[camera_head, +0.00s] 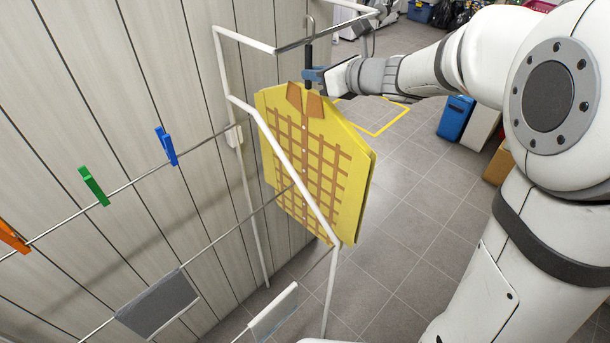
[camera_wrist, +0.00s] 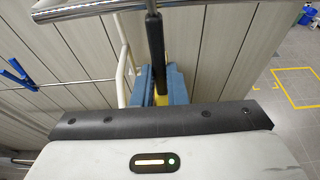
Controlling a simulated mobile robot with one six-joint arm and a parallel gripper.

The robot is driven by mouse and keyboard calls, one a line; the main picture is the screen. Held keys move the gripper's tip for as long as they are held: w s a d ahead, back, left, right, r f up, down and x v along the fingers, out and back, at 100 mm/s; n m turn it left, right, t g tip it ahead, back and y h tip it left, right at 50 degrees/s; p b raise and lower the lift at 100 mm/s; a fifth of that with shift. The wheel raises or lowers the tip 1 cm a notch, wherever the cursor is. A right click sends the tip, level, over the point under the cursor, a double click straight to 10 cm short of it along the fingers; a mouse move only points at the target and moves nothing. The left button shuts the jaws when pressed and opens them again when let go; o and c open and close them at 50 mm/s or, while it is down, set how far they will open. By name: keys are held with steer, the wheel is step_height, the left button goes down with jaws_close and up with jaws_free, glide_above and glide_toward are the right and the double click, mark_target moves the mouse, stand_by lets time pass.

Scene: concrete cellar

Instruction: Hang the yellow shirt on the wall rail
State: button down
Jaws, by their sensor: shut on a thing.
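The yellow shirt (camera_head: 352,170), with a brown grid print and brown collar, hangs upright below my gripper (camera_head: 314,76). My gripper is shut on the dark stem of its hanger (camera_head: 309,54), just above the collar. In the wrist view the blue fingertips (camera_wrist: 160,88) close around this stem (camera_wrist: 155,45), with a bit of yellow between them. The metal wall rail (camera_head: 335,30) crosses at hook height; it also shows at the top of the wrist view (camera_wrist: 95,8). The hook overlaps the rail in the picture; I cannot tell whether it rests on it.
A white drying frame (camera_head: 290,165) stands partly in front of the shirt. Its lines carry blue (camera_head: 166,146), green (camera_head: 94,186) and orange (camera_head: 12,236) pegs and a grey cloth (camera_head: 158,303). A blue bin (camera_head: 455,117) stands on the right. The tiled floor between is clear.

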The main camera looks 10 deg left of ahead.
steer(key=shift+s+d, duration=0.8)
steer(key=shift+d, duration=0.3)
steer(key=shift+s+d, duration=0.85)
steer(key=shift+d, duration=0.2)
steer(key=shift+s+d, duration=0.8)
steer(key=shift+d, duration=0.3)
steer(key=shift+s+d, duration=0.3)
steer(key=shift+d, duration=0.05)
